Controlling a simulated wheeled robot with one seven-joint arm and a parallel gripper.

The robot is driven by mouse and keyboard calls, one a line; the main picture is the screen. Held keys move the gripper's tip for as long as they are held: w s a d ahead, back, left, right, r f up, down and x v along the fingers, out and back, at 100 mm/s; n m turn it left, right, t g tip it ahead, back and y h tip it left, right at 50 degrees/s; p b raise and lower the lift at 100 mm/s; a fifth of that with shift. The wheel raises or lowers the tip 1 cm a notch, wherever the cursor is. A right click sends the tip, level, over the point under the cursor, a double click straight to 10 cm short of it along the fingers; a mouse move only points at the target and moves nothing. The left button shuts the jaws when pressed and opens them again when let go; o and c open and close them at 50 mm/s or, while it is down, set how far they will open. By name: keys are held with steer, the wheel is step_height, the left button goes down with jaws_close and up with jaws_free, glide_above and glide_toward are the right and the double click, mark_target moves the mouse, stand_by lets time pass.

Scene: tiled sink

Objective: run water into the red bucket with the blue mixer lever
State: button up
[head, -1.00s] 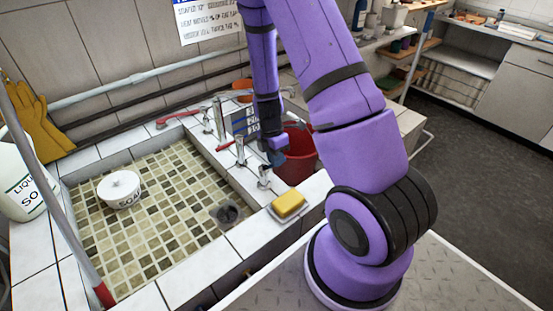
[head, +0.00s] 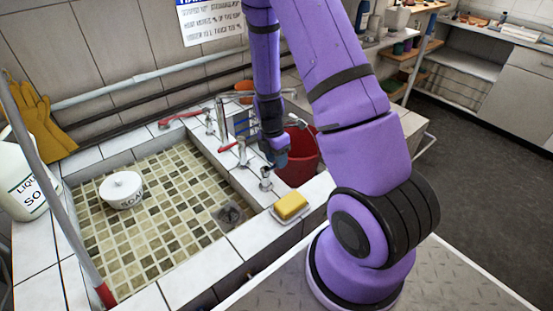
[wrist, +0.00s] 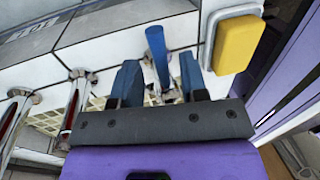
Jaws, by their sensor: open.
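The blue mixer lever (wrist: 155,42) points up the wrist view, its lower end between the fingertips of my gripper (wrist: 160,78). The fingers are open on either side of it, and I cannot tell whether either touches it. In the head view my gripper (head: 278,158) points down over a chrome tap body (head: 265,180) on the sink's right rim; the blue lever is hard to make out there. The red bucket (head: 304,160) stands just behind and right of my gripper, partly hidden by my arm. I cannot see inside it or any running water.
Chrome taps with red levers (head: 228,147) stand to the left along the rim. A yellow soap block (head: 290,205) lies on a dish close to the tap. A red-tipped pole crosses the left side.

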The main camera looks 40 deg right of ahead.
step_height(320, 180, up, 10)
steer(key=w, duration=0.2)
steer(key=shift+r, duration=0.2)
stand_by(0.6)
steer(key=s+a+r+m+t, duration=0.1)
steer(key=s+a+r+m, duration=0.15)
steer(key=r, duration=0.35)
steer(key=s+a+r+m+t, duration=0.1)
steer(key=a+r+m, duration=0.15)
steer(key=r, duration=0.45)
steer(key=s+a+r+m+t, duration=0.2)
steer(key=r+m, duration=0.1)
steer(key=r, duration=0.3)
steer(key=s+a+r+m+t, duration=0.1)
steer(key=s+a+r+m, duration=0.1)
steer(key=s+r+m, duration=0.3)
steer(key=s+a+r+m+t, duration=0.2)
steer(key=s+r+m, duration=0.3)
steer(key=s, duration=0.5)
steer(key=shift+a+r, duration=0.35)
steer(key=shift+a, duration=0.1)
